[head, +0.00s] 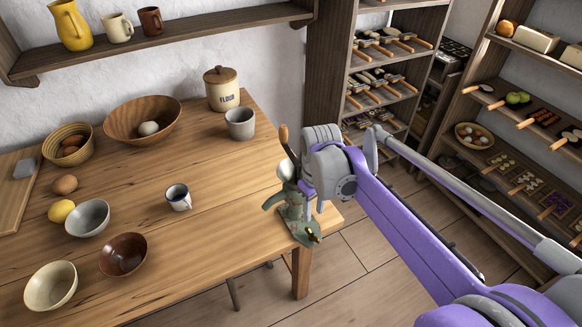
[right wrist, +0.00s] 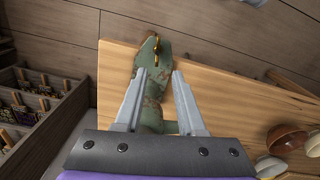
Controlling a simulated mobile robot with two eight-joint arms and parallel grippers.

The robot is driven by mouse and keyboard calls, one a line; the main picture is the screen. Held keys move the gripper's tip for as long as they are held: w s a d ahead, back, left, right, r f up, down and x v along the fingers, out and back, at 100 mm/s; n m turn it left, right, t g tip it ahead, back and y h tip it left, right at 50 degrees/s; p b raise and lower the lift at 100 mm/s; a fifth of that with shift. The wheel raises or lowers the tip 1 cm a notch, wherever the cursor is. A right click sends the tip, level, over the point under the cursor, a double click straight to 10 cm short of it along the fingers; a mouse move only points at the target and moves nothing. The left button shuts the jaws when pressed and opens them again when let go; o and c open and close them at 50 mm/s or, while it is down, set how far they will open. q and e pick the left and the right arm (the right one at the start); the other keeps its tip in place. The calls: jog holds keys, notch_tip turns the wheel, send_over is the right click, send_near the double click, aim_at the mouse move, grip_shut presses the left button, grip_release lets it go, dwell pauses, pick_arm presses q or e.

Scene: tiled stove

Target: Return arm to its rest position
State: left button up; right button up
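My right arm, purple and grey, reaches in from the right in the head view. Its gripper (head: 312,208) points down over the table's near right corner. In the right wrist view the two fingers (right wrist: 160,72) stand apart. A dark green device (head: 290,213) with a wooden-tipped handle sits at the corner of the wooden table (head: 195,240), partly hidden by my gripper. It also shows beyond and between the fingers in the right wrist view (right wrist: 150,55). I cannot tell whether the fingers touch it. My left gripper is not in view.
A small mug (head: 178,197), a grey cup (head: 240,124), a flour jar (head: 221,90) and several bowls stand on the table. Loaded shelves (head: 385,75) stand behind and to the right (head: 520,130). Floor (head: 385,270) is open beside the table.

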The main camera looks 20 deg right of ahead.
jog(key=shift+s, duration=0.1)
jog(key=s+a+m+t+p, duration=0.1)
jog(key=s+a+t+p, duration=0.1)
jog(key=s, duration=0.5)
jog(key=s+a+m+t+p, duration=0.2)
jog(key=s+a+t+p, duration=0.1)
jog(key=s, duration=0.4)
jog(key=shift+s+a+r, duration=0.35)
jog(key=shift+s+a, duration=0.05)
jog(key=shift+a, duration=0.25)
